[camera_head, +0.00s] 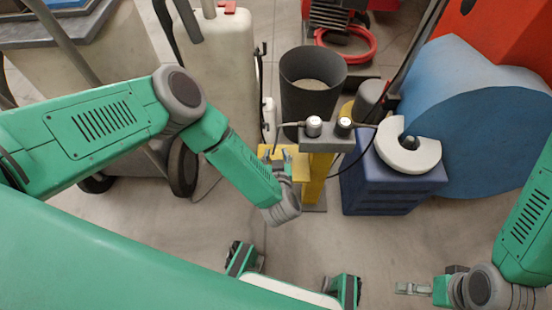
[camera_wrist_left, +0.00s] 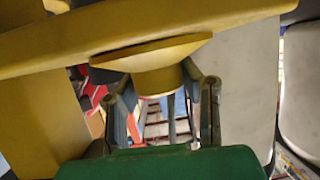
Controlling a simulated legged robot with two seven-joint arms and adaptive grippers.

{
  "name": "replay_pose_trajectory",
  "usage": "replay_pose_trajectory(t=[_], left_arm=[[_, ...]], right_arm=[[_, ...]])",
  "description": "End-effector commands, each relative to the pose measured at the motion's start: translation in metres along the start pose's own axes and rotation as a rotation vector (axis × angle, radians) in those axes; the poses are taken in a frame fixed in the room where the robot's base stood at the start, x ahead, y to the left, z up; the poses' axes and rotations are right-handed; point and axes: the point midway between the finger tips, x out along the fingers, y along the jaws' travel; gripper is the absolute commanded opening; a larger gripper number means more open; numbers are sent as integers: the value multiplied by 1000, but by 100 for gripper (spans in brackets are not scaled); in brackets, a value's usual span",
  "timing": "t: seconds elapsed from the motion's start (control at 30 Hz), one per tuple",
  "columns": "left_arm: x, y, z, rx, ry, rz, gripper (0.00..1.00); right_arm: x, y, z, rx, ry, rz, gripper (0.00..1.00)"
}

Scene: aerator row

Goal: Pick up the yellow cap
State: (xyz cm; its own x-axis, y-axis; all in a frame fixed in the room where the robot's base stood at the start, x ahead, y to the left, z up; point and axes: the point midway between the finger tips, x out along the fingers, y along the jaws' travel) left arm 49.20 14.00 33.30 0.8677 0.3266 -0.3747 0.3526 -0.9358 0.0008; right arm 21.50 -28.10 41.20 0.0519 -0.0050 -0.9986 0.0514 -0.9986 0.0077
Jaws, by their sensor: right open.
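In the left wrist view, a yellow round cap (camera_wrist_left: 155,55) with a wide flange and a narrower neck sits against a yellow bar (camera_wrist_left: 45,48). My left gripper (camera_wrist_left: 155,85) has one finger on each side of the neck. I cannot tell whether the fingers press on it. In the head view my left gripper (camera_head: 277,153) is at the yellow plate (camera_head: 300,170) beside the yellow post (camera_head: 317,180); the cap cannot be made out there. My right gripper (camera_head: 402,288) is open and empty at the lower right, away from the post.
A grey block with two small round fittings (camera_head: 314,125) tops the post. A dark bucket (camera_head: 312,85) stands behind. A blue box (camera_head: 385,185) with a white C-shaped part (camera_head: 408,155) and a big blue drum (camera_head: 480,110) stand right.

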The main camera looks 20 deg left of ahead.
Motion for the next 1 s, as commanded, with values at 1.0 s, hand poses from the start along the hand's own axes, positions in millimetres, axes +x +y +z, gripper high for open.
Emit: replay_pose_trajectory(t=[1.0], left_arm=[[-50,0,-117,1,-7,4,0]], right_arm=[[-67,0,-4,0,0,0,100]])
